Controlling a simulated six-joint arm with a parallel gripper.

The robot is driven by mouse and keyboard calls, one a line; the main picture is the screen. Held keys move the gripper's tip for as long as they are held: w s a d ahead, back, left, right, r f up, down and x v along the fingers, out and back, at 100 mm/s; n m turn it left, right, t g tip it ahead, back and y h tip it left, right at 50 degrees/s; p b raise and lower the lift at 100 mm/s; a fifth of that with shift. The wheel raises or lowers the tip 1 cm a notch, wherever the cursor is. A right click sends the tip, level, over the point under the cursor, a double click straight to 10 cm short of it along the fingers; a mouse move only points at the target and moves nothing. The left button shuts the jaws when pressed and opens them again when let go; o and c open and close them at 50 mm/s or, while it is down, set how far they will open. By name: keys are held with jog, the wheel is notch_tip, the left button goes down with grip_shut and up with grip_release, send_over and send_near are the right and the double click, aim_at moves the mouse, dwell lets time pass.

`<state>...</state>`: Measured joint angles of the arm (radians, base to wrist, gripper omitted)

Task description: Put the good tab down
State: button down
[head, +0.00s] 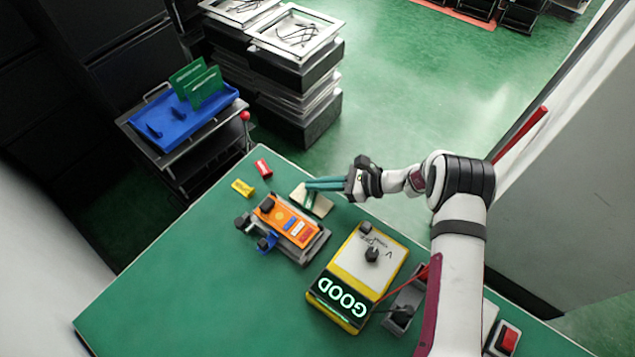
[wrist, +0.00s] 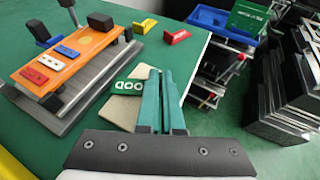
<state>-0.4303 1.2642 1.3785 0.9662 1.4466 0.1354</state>
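The good tab (wrist: 128,87) is a small green plate with white lettering, of which "OOD" shows in the wrist view. It is at the beige pad (wrist: 121,110), just left of my gripper's fingers, which hide part of it. In the head view the tab (head: 309,200) is a small green patch over the pad (head: 322,206). My gripper (wrist: 162,75) has long teal fingers lying close together, with a narrow gap between them. Its fingertips (head: 308,185) reach over the pad's far side. I cannot tell whether the tab is between the fingers or resting on the pad beside them.
An orange fixture (head: 287,218) with dark levers stands left of the pad. A yellow tester (head: 344,309) reads "GOOD". Yellow (head: 243,188) and red (head: 263,169) blocks lie near the far edge. A blue tray (head: 180,117) holds green plates. The table's left front is clear.

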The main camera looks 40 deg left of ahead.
jog(key=c, duration=1.1)
grip_release()
jog(key=shift+f, duration=0.15)
jog(key=v, duration=1.2)
jog(key=s+d+r+n+h, duration=0.2)
jog(key=d+r, duration=0.2)
jog(key=r, duration=0.3)
jog(key=s+d+r+n+t+h, duration=0.2)
jog(key=s+d+r+n+h, duration=0.1)
jog(key=s+d+r, duration=0.5)
jog(key=s+d+n+t+h, duration=0.1)
jog(key=s+d, duration=0.3)
jog(key=s, duration=0.1)
jog(key=s+d+r+n+t+h, duration=0.1)
jog(key=s+d+h, duration=0.1)
jog(key=s+d, duration=0.2)
jog(key=s+d+r+t+h, duration=0.1)
jog(key=s+d+h, duration=0.1)
jog(key=s+d, duration=0.2)
jog(key=shift+s+d+n, duration=0.25)
jog(key=shift+s+n, duration=0.15)
jog(key=shift+s, duration=0.4)
